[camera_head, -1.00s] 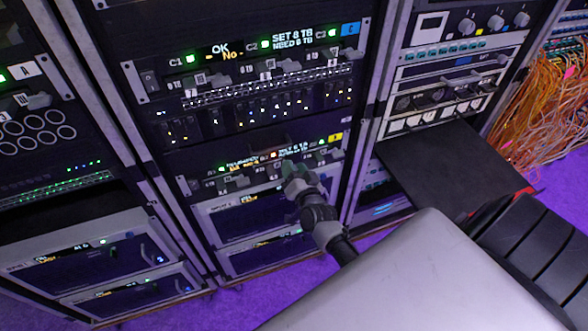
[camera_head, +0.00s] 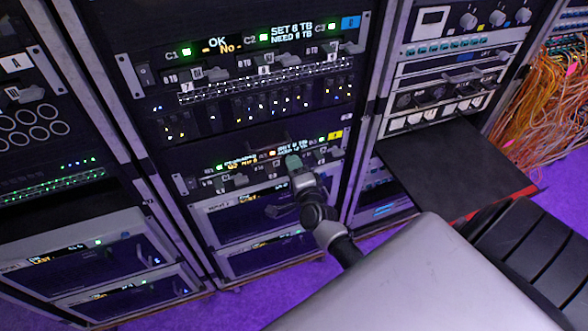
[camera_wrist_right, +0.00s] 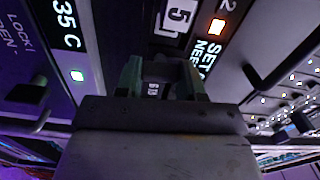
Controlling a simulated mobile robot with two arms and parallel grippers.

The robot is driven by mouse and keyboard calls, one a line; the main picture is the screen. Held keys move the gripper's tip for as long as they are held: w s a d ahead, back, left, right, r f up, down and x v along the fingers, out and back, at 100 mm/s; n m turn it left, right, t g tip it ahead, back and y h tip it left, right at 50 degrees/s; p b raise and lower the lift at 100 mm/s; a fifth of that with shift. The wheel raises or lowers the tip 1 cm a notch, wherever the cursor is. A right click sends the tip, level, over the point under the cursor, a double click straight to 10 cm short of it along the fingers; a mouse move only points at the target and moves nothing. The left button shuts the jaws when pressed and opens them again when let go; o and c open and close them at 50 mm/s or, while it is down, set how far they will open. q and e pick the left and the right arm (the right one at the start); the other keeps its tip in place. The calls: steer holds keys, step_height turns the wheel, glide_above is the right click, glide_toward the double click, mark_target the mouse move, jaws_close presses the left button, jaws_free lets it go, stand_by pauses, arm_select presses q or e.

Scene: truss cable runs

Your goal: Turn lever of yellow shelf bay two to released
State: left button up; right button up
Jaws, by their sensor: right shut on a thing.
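The yellow-tagged shelf is the lower dark panel of the middle rack, with its yellow label (camera_head: 334,135) at the right end. Bay two's light (camera_head: 272,153) glows orange, beside a small display partly readable as SET and NEED. My right gripper (camera_head: 292,161) is at the panel just below that display. In the right wrist view, its greenish fingers (camera_wrist_right: 164,76) are shut on a dark lever (camera_wrist_right: 165,70), near a white 5 label (camera_wrist_right: 180,14) and the orange light (camera_wrist_right: 216,27). The fingers hide much of the lever, so its exact angle is unclear. My left gripper is out of view.
A blue-tagged shelf (camera_head: 350,22) with similar levers and displays is above. A black shelf board (camera_head: 440,170) juts out from the right rack. Orange cables (camera_head: 540,110) hang at far right.

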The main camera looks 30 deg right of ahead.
steer(key=shift+f+m, duration=0.1)
steer(key=shift+m, duration=0.6)
steer(key=o, duration=0.9)
steer(key=b+v, duration=0.1)
steer(key=v, duration=1)
steer(key=shift+w+a, duration=0.1)
steer(key=s+a+f+n+g+y, duration=0.1)
steer(key=s+a+f+n+g, duration=0.2)
steer(key=f, duration=0.6)
steer(key=s+a+f+n+g+y, duration=0.2)
steer(key=s+f+n, duration=0.25)
steer(key=f, duration=0.35)
steer(key=s+a+f+n+g+y, duration=0.1)
steer(key=s+a+f+n+g, duration=0.15)
steer(key=f+n, duration=0.45)
steer(key=s+f+n+g, duration=0.3)
steer(key=s+f, duration=0.2)
steer(key=s, duration=0.3)
steer(key=s+f+n+g, duration=0.3)
steer(key=s+f, duration=0.2)
steer(key=s, duration=0.3)
steer(key=s+d+f+n+g, duration=0.1)
steer(key=s+f+n+g, duration=0.2)
steer(key=s+f, duration=0.3)
steer(key=shift+s+f, duration=0.1)
steer(key=shift+s, duration=1.05)
